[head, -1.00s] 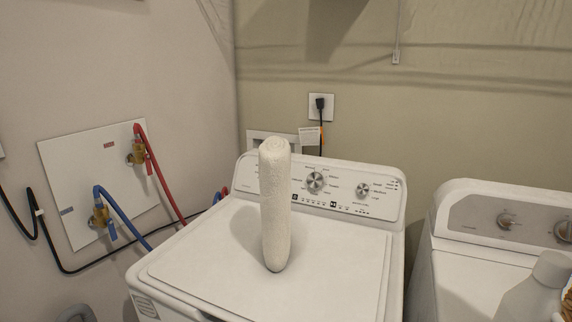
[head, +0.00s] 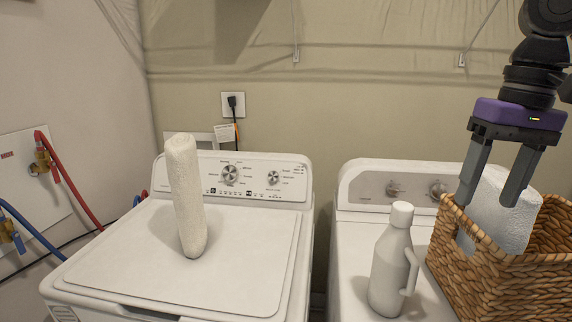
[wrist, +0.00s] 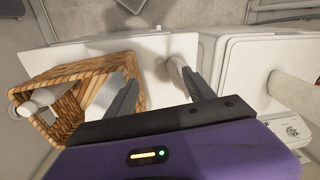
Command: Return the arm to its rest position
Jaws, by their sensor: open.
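My gripper (head: 487,200) is at the right of the head view, pointing down with its two grey fingers apart. In that view the fingers overlap a white towel (head: 505,222) that stands up out of a wicker basket (head: 480,285). In the wrist view the space between the fingers (wrist: 158,78) holds no towel, and the basket (wrist: 75,70) lies to their left. A rolled white towel (head: 187,200) stands upright, slightly tilted, on the left machine's lid. The towel's lower part in the basket is hidden by the basket wall.
A white washer (head: 160,250) stands at left and a second white machine (head: 345,255) at right. A white bottle with a handle (head: 392,265) stands on the right machine beside the basket. Red (head: 75,190) and blue (head: 35,235) hoses run along the left wall.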

